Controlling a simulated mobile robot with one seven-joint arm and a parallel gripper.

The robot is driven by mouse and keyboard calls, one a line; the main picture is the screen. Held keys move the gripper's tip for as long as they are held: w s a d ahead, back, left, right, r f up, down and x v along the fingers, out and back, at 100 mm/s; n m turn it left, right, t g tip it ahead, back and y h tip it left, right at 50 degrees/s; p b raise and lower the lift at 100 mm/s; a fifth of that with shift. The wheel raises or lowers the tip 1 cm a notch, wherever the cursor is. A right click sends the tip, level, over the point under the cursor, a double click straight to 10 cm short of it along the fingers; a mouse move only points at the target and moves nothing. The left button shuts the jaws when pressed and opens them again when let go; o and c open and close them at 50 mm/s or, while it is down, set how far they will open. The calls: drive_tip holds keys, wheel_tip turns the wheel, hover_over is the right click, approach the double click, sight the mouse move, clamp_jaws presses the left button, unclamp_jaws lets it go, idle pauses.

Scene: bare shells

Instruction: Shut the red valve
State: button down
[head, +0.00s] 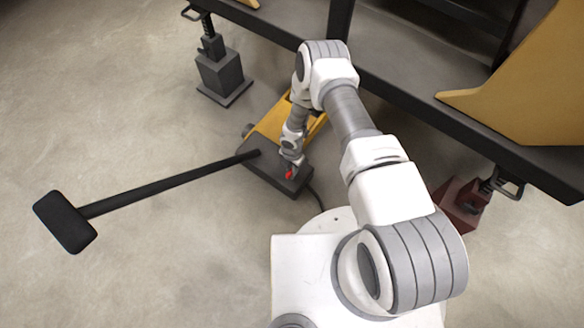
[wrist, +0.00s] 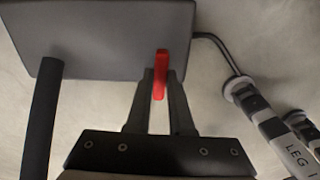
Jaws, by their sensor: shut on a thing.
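The red valve (head: 289,175) is a small red lever on the end of a dark grey box (head: 262,171), the near part of a yellow jack on the floor. In the wrist view the red valve (wrist: 160,75) stands upright in the picture at the box's edge. My gripper (wrist: 161,76) is shut on it, one dark finger on each side. In the head view my gripper (head: 290,165) reaches down over the box, and its fingers are too small to make out.
A long black handle (head: 165,188) runs left from the box to a crossbar. A dark frame beam (head: 400,95) passes behind my arm. A grey stand (head: 221,75) and a dark red stand (head: 462,205) flank the jack. A dark hose (wrist: 222,50) leaves the box. Open floor lies left.

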drive_tip(key=m, duration=1.7)
drive_tip(key=shift+m, duration=0.3)
idle(0.3)
drive_tip(key=c, duration=0.8)
unclamp_jaws()
